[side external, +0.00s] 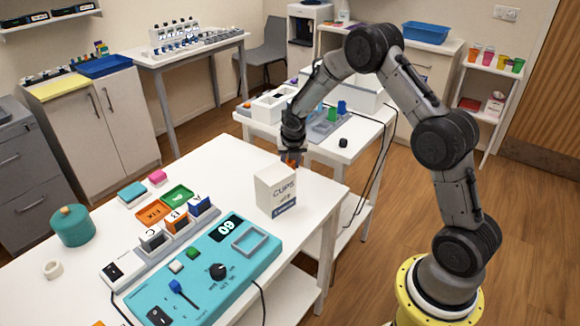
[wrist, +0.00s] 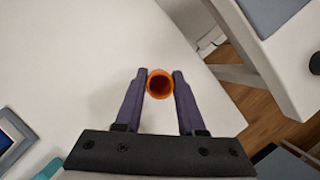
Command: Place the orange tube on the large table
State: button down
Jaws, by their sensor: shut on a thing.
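The orange tube (wrist: 160,84) is held between the two fingers of my gripper (wrist: 159,76), with its open round end facing the wrist camera. In the side view, a small orange part of the tube (side external: 291,161) shows at the tip of my gripper (side external: 291,156). It is over the far right part of the large white table (side external: 232,165), behind the white CUPS box (side external: 276,190). The bare tabletop (wrist: 75,55) lies below in the wrist view. I cannot tell whether the tube touches it.
A teal control panel (side external: 222,268) and a row of lettered blocks (side external: 174,219) stand on the table. A teal round pot (side external: 71,226) is at the left. A smaller white table (side external: 350,150) stands behind. Tabletop near the gripper is clear except the box.

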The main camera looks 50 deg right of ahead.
jog(key=shift+f, duration=0.65)
jog(key=shift+f, duration=0.15)
jog(key=c, duration=0.5)
grip_release()
